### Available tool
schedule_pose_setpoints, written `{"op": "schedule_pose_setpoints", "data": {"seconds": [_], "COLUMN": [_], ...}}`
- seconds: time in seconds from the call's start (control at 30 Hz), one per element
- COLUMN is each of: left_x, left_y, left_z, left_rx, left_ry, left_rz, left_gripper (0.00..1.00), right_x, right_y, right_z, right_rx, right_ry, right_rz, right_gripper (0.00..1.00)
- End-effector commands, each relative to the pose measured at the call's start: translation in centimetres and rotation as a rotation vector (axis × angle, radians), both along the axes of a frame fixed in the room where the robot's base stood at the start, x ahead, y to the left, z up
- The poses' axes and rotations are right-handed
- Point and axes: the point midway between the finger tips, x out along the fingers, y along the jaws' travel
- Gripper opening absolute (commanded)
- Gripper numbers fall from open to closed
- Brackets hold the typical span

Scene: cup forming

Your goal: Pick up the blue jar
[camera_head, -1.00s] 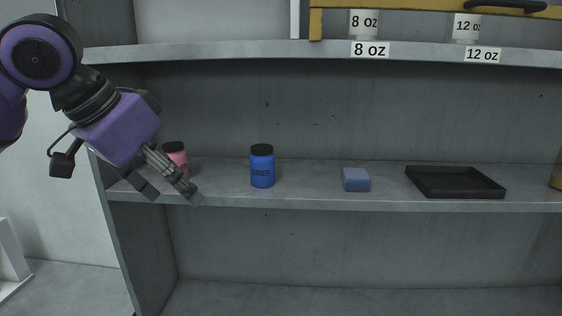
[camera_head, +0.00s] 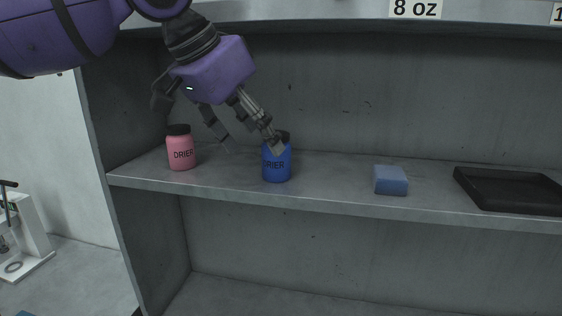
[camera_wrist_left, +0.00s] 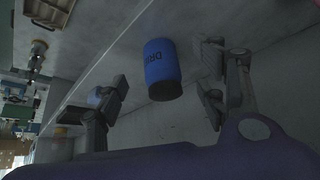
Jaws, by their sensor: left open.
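The blue jar (camera_head: 277,166) with a dark lid stands upright on the middle shelf, labelled DRIER. My left gripper (camera_head: 252,146) is open and empty, above and to the left of the jar in the head view. One of its fingers covers part of the jar's lid and top. In the left wrist view the blue jar (camera_wrist_left: 161,66) shows between the two spread fingers of my left gripper (camera_wrist_left: 163,100), with a gap on both sides. My right gripper is not in view.
A pink jar (camera_head: 181,150) stands to the left on the same shelf (camera_head: 330,203). A blue block (camera_head: 390,180) and a black tray (camera_head: 510,190) lie to the right. The upper shelf edge (camera_head: 320,14) runs above. Shelf space between jar and block is clear.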

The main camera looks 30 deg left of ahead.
Motion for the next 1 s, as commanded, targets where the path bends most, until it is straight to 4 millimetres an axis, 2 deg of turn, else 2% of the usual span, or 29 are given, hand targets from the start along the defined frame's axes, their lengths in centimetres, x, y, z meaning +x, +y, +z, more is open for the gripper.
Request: {"op": "schedule_pose_setpoints", "data": {"seconds": [0.13,0.3,0.53,0.7,0.9,1.0], "left_x": [1.3,2.4,4.2,4.8,4.8,4.8], "left_y": [-0.4,-0.8,-1.4,-1.7,-1.7,-1.7], "left_z": [-0.1,-0.1,-3.3,-4.2,-4.1,-4.1], "left_rx": [0.002,0.001,0.001,0.001,0.000,0.000], "left_ry": [0.003,0.002,0.004,0.000,-0.001,-0.001], "left_rz": [0.001,0.001,0.000,-0.001,-0.001,-0.001], "left_gripper": [0.65,0.65,0.65,0.65,0.65,0.52], "right_x": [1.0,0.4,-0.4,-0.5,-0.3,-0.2], "right_y": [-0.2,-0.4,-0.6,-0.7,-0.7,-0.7], "right_z": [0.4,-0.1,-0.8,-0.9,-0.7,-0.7], "right_rx": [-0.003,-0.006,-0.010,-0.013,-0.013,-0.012], "right_ry": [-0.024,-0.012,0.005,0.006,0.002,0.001], "right_rz": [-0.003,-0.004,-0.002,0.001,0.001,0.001], "right_gripper": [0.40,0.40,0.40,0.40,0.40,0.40]}}
